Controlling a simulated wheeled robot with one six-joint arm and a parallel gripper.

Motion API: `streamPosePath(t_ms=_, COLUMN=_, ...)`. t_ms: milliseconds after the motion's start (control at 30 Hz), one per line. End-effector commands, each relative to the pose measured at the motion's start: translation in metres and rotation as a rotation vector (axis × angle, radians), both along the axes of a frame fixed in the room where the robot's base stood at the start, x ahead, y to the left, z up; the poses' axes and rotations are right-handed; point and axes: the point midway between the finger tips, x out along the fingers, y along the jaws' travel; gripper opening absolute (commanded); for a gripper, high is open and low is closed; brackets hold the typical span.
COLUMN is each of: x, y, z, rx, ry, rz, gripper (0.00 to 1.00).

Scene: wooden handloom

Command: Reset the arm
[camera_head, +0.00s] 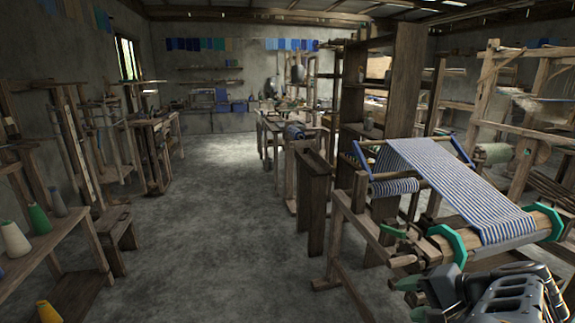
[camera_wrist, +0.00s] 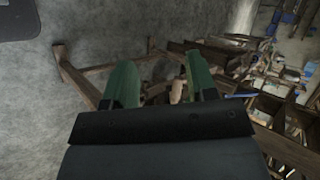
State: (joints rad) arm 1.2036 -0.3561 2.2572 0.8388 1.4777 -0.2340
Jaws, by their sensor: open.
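My gripper (camera_head: 402,258) is at the lower right of the head view, beside the near left corner of the wooden handloom (camera_head: 350,215). In the wrist view, my gripper (camera_wrist: 158,72) shows two green fingers spread apart with nothing held between them. Wooden beams show past and between the fingers. My arm runs in from the bottom right corner of the head view. The loom carries blue-and-white striped cloth (camera_head: 455,185) over a front roller with green end wheels. I cannot tell whether the gripper touches the loom.
A bench with thread cones (camera_head: 40,219) and a low stool (camera_head: 115,232) stand at the left. A wide grey floor aisle (camera_head: 215,220) is clear through the middle. Tall wooden shelves (camera_head: 405,80) and other loom frames stand at the right. A worktable (camera_head: 275,125) is farther back.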

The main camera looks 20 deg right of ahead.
Motion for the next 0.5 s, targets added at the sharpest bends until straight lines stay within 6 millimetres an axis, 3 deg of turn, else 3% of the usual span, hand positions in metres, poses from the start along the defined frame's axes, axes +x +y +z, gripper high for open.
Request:
streamPosePath(t_ms=33, x=0.010, y=0.022, z=0.015, rx=-0.047, ry=0.058, rz=0.091, gripper=0.52)
streamPosePath(t_ms=200, x=0.022, y=0.076, z=0.021, rx=-0.262, ry=0.214, rz=0.348, gripper=0.52)
streamPosePath(t_ms=500, x=0.030, y=0.141, z=0.047, rx=-0.699, ry=0.236, rz=0.738, gripper=0.52)
